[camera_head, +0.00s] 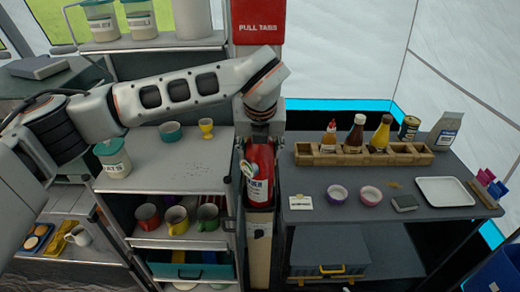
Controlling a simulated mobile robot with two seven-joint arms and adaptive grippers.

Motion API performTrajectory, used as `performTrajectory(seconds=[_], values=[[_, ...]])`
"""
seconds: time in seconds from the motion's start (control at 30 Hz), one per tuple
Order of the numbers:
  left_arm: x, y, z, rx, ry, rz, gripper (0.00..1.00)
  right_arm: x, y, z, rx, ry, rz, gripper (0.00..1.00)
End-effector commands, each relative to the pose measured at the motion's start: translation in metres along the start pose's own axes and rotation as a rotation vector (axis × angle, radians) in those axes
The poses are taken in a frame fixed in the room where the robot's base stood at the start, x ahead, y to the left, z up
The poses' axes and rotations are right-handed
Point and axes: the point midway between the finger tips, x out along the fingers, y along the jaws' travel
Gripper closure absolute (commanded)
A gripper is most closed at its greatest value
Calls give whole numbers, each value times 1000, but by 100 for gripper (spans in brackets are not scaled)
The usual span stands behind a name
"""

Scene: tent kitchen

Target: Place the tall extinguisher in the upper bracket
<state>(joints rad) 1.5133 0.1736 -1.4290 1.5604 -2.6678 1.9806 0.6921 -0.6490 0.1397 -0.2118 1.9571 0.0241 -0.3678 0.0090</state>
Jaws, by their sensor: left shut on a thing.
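A red extinguisher (261,174) with a white label and a small round gauge stands upright in the narrow gap between the shelf unit and the dark table. My left gripper (260,132) comes down from above and is shut on its top. The arm hides the extinguisher's head and part of what lies behind it. A pale upright post or panel (258,250) shows below the extinguisher. I cannot make out a bracket clearly, nor tell whether the extinguisher rests in one. My right gripper does not show.
The shelf unit (205,150) at left holds cups and a jar. The dark table (410,215) at right carries a wooden condiment rack (365,158), bowls and a white tray (444,191).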

Motion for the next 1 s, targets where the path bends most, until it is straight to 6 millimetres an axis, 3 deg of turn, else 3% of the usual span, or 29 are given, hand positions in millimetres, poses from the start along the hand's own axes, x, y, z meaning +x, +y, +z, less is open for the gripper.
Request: performTrajectory(seconds=[0.27, 0.3, 0.33, 0.77, 1.0], values=[[1, 0, 1, -1, -5, -2, 100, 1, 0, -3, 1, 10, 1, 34], [2, 0, -1, 0, 0, 0, 40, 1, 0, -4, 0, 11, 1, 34], [2, 0, -1, -1, 0, 0, 33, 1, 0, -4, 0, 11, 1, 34], [-2, 0, 0, -1, 1, 0, 33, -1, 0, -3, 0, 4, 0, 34], [-39, 0, 1, 0, -5, 0, 33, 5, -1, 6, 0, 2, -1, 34]])
